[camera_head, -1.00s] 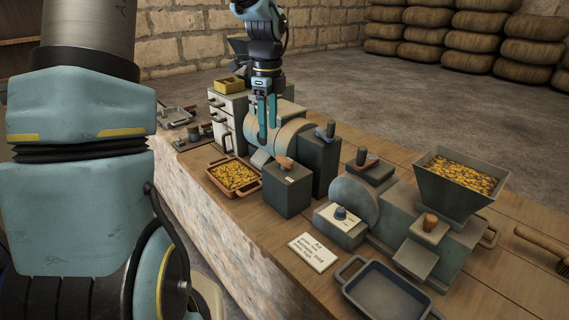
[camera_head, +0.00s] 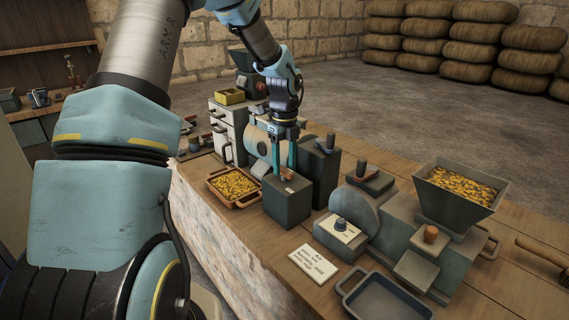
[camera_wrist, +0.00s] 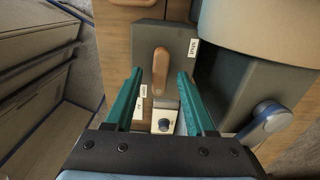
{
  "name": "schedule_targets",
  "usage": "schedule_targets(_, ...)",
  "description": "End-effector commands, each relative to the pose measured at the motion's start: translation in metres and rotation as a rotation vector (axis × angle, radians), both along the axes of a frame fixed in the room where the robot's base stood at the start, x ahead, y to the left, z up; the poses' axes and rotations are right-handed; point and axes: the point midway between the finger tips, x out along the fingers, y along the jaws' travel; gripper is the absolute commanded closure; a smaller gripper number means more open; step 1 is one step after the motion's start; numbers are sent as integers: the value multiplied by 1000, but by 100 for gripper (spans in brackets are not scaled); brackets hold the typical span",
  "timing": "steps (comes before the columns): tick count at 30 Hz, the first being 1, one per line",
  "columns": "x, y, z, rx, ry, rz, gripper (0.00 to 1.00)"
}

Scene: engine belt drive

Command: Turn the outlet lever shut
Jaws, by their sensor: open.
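A small orange-brown lever (camera_head: 287,176) sits on top of a dark grey box (camera_head: 287,203) with a small white label. In the wrist view, the lever (camera_wrist: 160,68) lies lengthwise between my fingertips, with small labels near its two ends. My gripper (camera_head: 284,168) is open and points down over this box, one finger on each side of the lever.
A taller box with another lever (camera_head: 329,145) stands just right of my gripper; its blue handle (camera_wrist: 265,121) shows in the wrist view. A tray of yellow pieces (camera_head: 234,186) is left. A hopper (camera_head: 460,188), knob box (camera_head: 340,229) and empty pan (camera_head: 385,299) are right.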

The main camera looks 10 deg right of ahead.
Motion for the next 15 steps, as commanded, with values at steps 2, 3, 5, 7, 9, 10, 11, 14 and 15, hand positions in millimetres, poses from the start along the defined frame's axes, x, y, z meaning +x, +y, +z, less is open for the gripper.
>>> schedule_targets(2,-1,0,-6,0,0,-1,45)
schedule_targets(3,-1,0,-7,1,0,-1,45)
schedule_targets(5,-1,0,-9,1,0,-1,45)
schedule_targets(7,-1,0,-10,0,0,-1,45)
schedule_targets(9,0,0,-10,0,0,-1,45)
schedule_targets(10,0,0,-10,0,0,-1,45)
schedule_targets(11,0,0,-10,0,0,-1,45)
schedule_targets(14,0,0,-10,0,0,0,51)
schedule_targets(15,0,0,-10,0,0,0,55)
